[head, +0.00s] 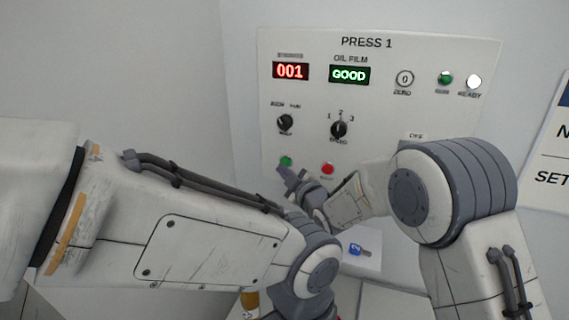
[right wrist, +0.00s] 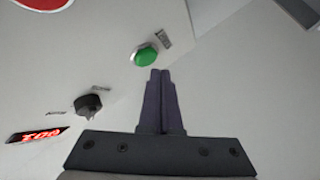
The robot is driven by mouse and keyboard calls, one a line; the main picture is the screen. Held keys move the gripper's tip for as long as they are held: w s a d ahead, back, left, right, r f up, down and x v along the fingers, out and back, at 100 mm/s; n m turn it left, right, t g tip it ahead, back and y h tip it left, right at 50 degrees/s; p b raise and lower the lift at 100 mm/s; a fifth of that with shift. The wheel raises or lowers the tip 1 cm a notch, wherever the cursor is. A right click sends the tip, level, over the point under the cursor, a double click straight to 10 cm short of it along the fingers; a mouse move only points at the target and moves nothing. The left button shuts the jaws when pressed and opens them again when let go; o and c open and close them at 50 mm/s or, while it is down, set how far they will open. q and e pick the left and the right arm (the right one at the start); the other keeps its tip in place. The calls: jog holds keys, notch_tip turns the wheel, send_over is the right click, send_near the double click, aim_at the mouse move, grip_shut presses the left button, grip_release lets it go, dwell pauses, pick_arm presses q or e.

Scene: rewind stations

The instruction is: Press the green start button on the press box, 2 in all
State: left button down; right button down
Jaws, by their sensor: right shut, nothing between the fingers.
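The press box (head: 390,95) is a white panel headed PRESS 1. Its green start button (head: 286,161) is at the lower left of the panel, and it also shows in the right wrist view (right wrist: 145,55). My right gripper (head: 286,174) is shut and empty, its tips just below the green button in the head view. In the right wrist view the shut fingers (right wrist: 160,72) end close beside the button; I cannot tell whether they touch the panel. The red counter (head: 290,71) reads 001. My left arm crosses the lower left, and its gripper is not visible.
A red button (head: 327,169) sits right of the green one. Above are two black knobs (head: 285,122) (head: 339,129) and a green GOOD display (head: 349,75). The READY lamp (head: 474,81) is lit white. A small blue tagged item (head: 356,250) is on a white surface below.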

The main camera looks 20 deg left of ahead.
jog(key=shift+w, duration=0.15)
dwell(0.8)
jog(key=shift+w+b, duration=0.3)
jog(key=shift+b, duration=0.1)
jog(key=shift+w, duration=0.4)
dwell(0.5)
jog(key=shift+s+b, duration=0.1)
jog(key=shift+b, duration=0.2)
jog(key=shift+s+b, duration=0.6)
jog(key=shift+s, duration=0.1)
jog(key=shift+s, duration=0.1)
